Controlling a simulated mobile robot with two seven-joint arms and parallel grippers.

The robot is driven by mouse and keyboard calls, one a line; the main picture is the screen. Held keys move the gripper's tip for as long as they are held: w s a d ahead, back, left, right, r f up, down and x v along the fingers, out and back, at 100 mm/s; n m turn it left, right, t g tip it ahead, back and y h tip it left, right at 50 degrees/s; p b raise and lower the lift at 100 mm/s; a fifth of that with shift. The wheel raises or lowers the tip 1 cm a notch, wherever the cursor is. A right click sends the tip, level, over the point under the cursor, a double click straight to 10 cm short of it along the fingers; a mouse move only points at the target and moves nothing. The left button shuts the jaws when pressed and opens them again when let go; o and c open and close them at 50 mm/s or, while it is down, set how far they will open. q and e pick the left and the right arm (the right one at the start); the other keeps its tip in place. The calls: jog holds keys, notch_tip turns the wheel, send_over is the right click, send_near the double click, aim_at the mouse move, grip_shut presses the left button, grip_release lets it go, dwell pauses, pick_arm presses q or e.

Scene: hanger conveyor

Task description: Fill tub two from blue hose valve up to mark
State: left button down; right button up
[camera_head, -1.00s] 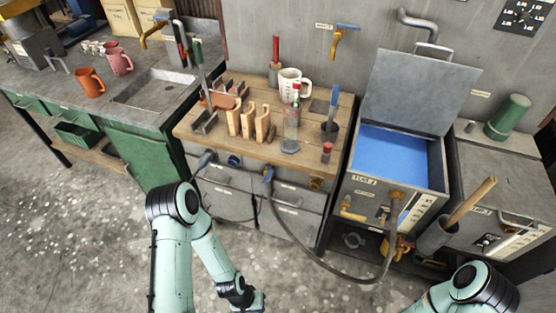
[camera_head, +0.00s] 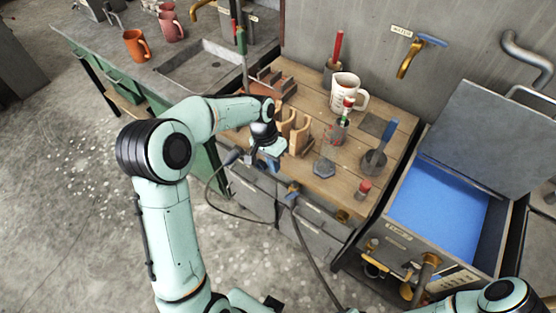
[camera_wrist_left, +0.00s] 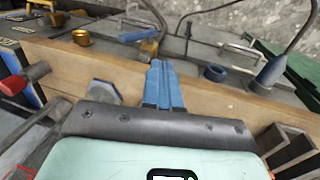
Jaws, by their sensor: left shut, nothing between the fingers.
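My left gripper (camera_head: 272,157) is at the bench's front edge, pointing down; its shut, empty blue fingers (camera_wrist_left: 164,86) show in the left wrist view. My right gripper is not seen.
The wooden bench top (camera_head: 300,85) carries a measuring jug (camera_head: 346,91), wooden racks (camera_head: 299,137), a bottle (camera_head: 339,130) and a red-capped item (camera_head: 363,188). A wall tap (camera_head: 408,60) is above. Another hose connector (camera_head: 233,157) is left of the gripper. The floor at left is clear.

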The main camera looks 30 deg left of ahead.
pick_arm(q)
send_near(290, 194)
notch_tip(290, 194, down, 3)
jog(key=a, duration=0.3)
jog(key=d+f, duration=0.2)
jog(key=d, duration=0.1)
jog(key=shift+w, duration=0.1)
jog(key=shift+d+f, duration=0.25)
jog(key=shift+d, duration=0.2)
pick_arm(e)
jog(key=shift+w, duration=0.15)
